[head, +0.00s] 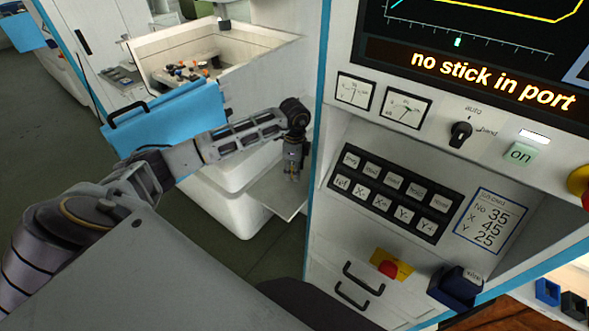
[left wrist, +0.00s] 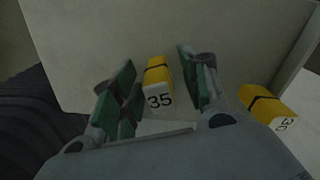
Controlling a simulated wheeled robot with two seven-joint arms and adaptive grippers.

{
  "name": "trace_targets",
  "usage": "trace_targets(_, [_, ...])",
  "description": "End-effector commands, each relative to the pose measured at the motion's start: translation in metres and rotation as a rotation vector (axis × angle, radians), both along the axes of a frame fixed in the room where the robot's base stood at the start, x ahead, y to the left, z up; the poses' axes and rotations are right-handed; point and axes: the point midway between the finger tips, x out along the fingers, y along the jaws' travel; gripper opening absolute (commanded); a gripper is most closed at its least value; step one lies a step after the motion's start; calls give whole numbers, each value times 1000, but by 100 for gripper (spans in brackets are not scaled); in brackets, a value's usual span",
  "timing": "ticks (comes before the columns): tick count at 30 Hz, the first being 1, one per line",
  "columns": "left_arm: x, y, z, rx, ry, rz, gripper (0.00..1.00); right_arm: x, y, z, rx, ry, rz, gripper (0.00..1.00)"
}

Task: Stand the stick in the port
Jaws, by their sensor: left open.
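My left gripper (head: 292,172) hangs over a small pale shelf (head: 277,196) in the head view. In the left wrist view the left gripper (left wrist: 156,86) is open, with green pads on its fingers. A yellow stick (left wrist: 158,75) with a black band and a white end marked 35 lies between the fingers, with gaps visible on both sides. A dark blue holder (head: 455,289) on the machine front may be the port. My right gripper is not in view.
The machine screen (head: 490,80) reads "no stick in port". A card (head: 490,220) shows No 35, X 45, Y 25. A red knob on a yellow plate (head: 391,264) sits low on the panel. A blue panel (head: 170,115) stands behind my left arm.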

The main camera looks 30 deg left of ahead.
Motion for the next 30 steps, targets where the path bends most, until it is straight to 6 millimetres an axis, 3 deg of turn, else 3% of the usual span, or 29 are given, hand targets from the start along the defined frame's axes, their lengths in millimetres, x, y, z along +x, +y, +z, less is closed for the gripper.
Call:
trace_targets(14, [0,0,-1,0,-1,0,43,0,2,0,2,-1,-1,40])
trace_targets(24, [0,0,-1,0,-1,0,0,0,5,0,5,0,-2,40])
trace_targets(30, [0,0,-1,0,-1,0,0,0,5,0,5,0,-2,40])
